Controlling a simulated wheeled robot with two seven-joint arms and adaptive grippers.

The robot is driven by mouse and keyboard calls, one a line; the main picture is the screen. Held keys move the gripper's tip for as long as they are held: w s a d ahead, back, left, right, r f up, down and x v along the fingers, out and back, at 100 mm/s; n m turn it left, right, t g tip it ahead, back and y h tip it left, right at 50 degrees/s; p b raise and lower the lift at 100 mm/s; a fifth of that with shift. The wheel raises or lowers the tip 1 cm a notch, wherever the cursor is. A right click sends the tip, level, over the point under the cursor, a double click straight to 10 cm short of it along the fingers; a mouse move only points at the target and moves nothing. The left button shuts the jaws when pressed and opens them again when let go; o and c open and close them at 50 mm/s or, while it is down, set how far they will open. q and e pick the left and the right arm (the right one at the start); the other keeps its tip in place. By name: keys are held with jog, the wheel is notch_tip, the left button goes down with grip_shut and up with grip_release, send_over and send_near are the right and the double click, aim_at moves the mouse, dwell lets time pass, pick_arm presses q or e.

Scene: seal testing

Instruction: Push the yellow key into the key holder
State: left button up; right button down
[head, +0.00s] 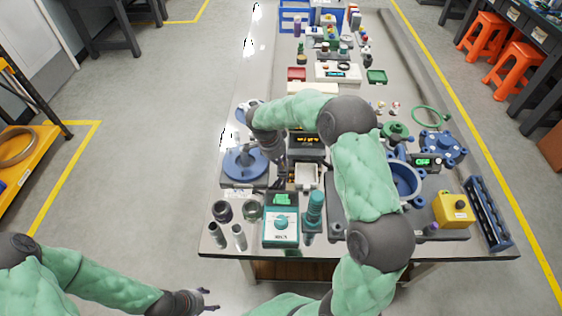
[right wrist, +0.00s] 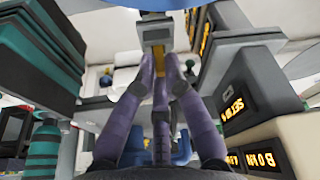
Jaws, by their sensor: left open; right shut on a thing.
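In the right wrist view the key's far end reaches up to a grey block (right wrist: 155,36), which looks like the key holder. I cannot tell whether the tip is inside it or only touching. In the head view my right gripper (head: 281,176) points down among the devices, beside the blue round fixture, and the key is too small to make out. My left gripper (head: 206,300) is open and empty, off the table at the lower left.
The blue round fixture (head: 245,163) stands left of my right gripper. A white tray (head: 307,176) is just right of it. A teal device (head: 281,224), bottles and jars stand at the front. A yellow box (head: 453,210) is at the right. My right arm hides the table's middle.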

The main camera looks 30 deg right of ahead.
jog(key=shift+f, duration=0.1)
jog(key=c, duration=1.2)
grip_release()
jog(key=shift+c, duration=0.2)
notch_tip(320, 180, up, 9)
jog(key=p, duration=0.4)
